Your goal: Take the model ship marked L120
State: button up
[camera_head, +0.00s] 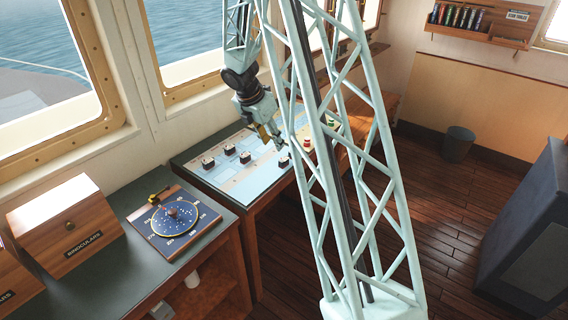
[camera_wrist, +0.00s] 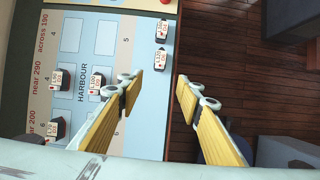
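Several small model ships with white tops and dark hulls stand on a pale blue harbour chart (camera_head: 240,180). In the wrist view, two stand near the chart's right edge, an upper ship (camera_wrist: 162,29) and a lower ship (camera_wrist: 160,57). Others stand at the left, including a ship (camera_wrist: 98,81) beside the word HARBOUR and a ship (camera_wrist: 56,129) at lower left. Their small labels are too blurred for me to tell which reads L120. My gripper (camera_wrist: 162,88) is open and empty, its yellow fingers apart over the chart's right edge. In the head view my gripper (camera_head: 270,136) hangs above the chart.
A blue compass board (camera_head: 172,222) and a wooden box marked BINOCULARS (camera_head: 66,222) stand on the left counter. Red items show near the chart's far end, one a red piece (camera_head: 307,143). Wooden floor (camera_head: 445,225) lies open to the right. My lattice column hides part of the chart.

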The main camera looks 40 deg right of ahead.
jog(key=shift+f, duration=0.15)
jog(key=b, duration=0.1)
send_over(280, 159)
jog(key=a, duration=0.3)
jog(key=f, duration=0.4)
jog(key=s+f, duration=0.1)
jog(key=f, duration=0.1)
jog(key=shift+d+f, duration=0.25)
jog(key=shift+w+d+f, duration=0.1)
jog(key=shift+d+f, duration=0.2)
jog(key=shift+f, duration=0.3)
jog(key=shift+b+x, duration=0.4)
jog(key=shift+x, duration=2.2)
jog(key=c, duration=0.9)
